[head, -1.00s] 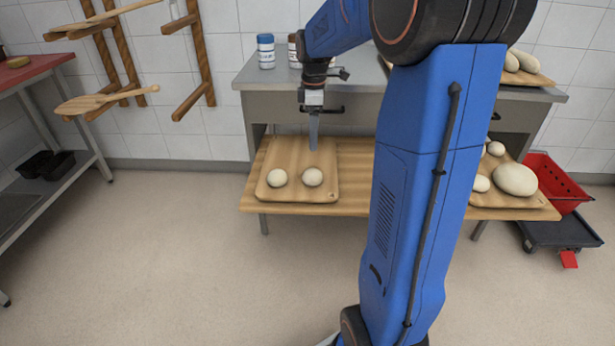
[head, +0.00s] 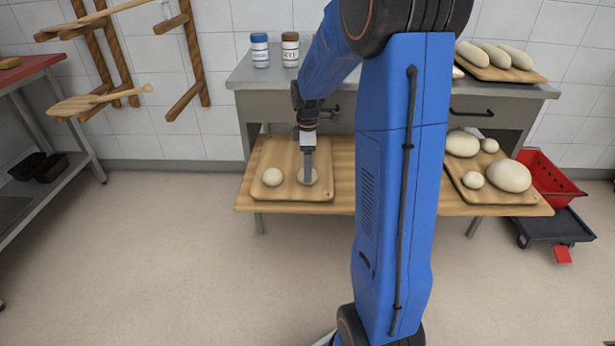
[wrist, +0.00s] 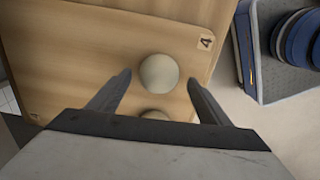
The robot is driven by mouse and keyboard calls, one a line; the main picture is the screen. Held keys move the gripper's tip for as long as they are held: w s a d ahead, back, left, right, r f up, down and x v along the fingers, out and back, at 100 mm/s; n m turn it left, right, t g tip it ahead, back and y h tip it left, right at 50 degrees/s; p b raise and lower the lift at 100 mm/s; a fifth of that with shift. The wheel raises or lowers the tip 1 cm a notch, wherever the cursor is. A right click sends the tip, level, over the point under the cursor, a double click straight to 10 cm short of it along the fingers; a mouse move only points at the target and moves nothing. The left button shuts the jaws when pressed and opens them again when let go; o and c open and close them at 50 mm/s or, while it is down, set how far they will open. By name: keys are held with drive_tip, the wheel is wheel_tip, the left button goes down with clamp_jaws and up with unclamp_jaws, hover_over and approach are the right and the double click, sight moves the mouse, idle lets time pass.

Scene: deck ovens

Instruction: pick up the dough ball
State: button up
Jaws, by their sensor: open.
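Two pale dough balls lie on a wooden board (head: 264,155) on the low wooden shelf. The left dough ball (head: 272,177) is uncovered in the head view. The right dough ball (head: 312,179) is partly hidden behind my gripper (head: 308,178), which points down at it. In the wrist view my gripper (wrist: 160,88) is open and empty, with one dough ball (wrist: 159,73) between and a little beyond its fingertips, touching neither. A second ball (wrist: 155,114) is partly hidden by the gripper body. The height of the fingertips above the board is unclear.
Another board (head: 490,192) with several dough pieces is right on the same shelf. The grey tabletop (head: 245,78) overhangs the shelf behind, holding two jars and a board of loaves (head: 500,65). A red crate (head: 545,178) stands right. The floor in front is clear.

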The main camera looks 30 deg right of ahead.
drive_tip(key=shift+f, duration=1.45)
drive_tip(key=c, duration=1.1)
drive_tip(key=shift+r, duration=0.1)
